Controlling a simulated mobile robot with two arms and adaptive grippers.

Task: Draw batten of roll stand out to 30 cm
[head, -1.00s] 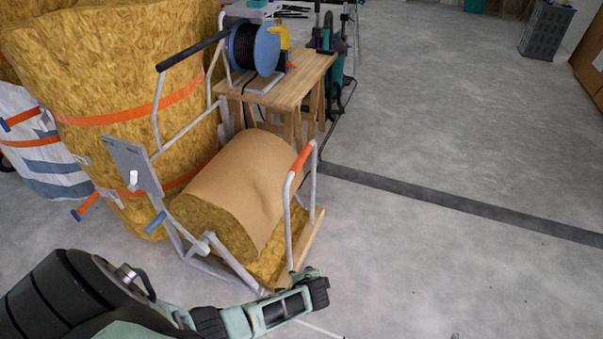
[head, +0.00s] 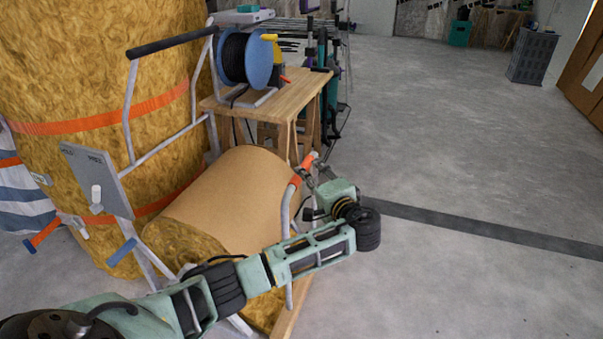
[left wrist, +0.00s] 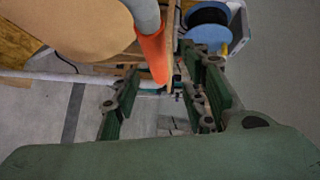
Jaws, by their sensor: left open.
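The roll stand has a grey tubular frame (head: 130,110) holding a brown-faced insulation roll (head: 225,195). A pale wooden batten (head: 288,322) runs along its front low edge, partly hidden behind my left arm. A grey bow handle with an orange grip (head: 296,180) rises from the batten side. My left gripper (head: 312,172) is at the top of this handle. In the left wrist view the open fingers (left wrist: 160,95) stand on either side of the lower end of the orange grip (left wrist: 152,55); contact cannot be told. My right gripper is out of view.
A wooden trestle table (head: 280,98) with a blue cable reel (head: 248,58) stands just behind the roll. A big strapped insulation roll (head: 80,75) is at left. The concrete floor at right is clear, crossed by a dark strip (head: 470,229). A grey crate (head: 531,56) stands far back.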

